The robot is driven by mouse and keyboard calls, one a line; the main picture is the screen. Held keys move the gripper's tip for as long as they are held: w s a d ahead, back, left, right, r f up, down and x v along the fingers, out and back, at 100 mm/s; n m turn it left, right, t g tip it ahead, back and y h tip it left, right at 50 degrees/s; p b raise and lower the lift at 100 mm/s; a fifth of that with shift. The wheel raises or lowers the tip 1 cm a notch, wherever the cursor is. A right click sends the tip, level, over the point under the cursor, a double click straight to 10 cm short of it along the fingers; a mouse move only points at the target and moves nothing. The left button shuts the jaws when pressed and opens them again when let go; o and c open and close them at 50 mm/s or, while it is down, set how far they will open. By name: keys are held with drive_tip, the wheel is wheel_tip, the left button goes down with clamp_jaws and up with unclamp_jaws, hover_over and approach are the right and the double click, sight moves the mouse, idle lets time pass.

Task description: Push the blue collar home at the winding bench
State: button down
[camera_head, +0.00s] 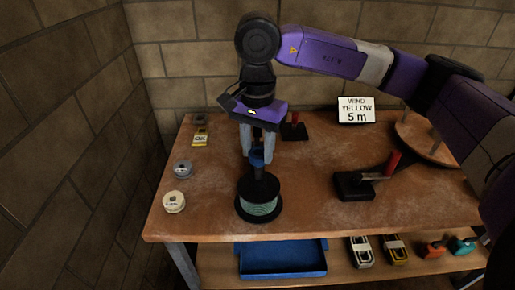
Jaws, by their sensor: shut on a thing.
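The blue collar (257,158) is at the top of an upright black spindle on the bench. My gripper (258,157) points down from above with its two grey fingers on either side of the collar, shut on it. Below the collar stands a black reel (259,188) with pale green line wound near its lower flange. A dark gap shows between the collar and the reel's upper flange. The fingers partly hide the collar and the spindle top.
The wooden bench (310,210) has several small spools at left, including a cream one (174,202). A black clamp with a red handle (393,163) stands right. A sign (356,110) reads "WIND YELLOW 5 m". A blue tray (283,260) and tools lie on the lower shelf.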

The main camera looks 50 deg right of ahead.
sight(258, 167)
drive_tip(key=shift+b, duration=0.45)
drive_tip(key=shift+f+b, duration=2.9)
drive_tip(key=c, duration=0.8)
unclamp_jaws()
drive_tip(key=shift+o, duration=0.2)
drive_tip(key=shift+r, duration=0.2)
wheel_tip(258, 167, up, 8)
drive_tip(key=shift+f, duration=0.2)
drive_tip(key=shift+w, duration=0.1)
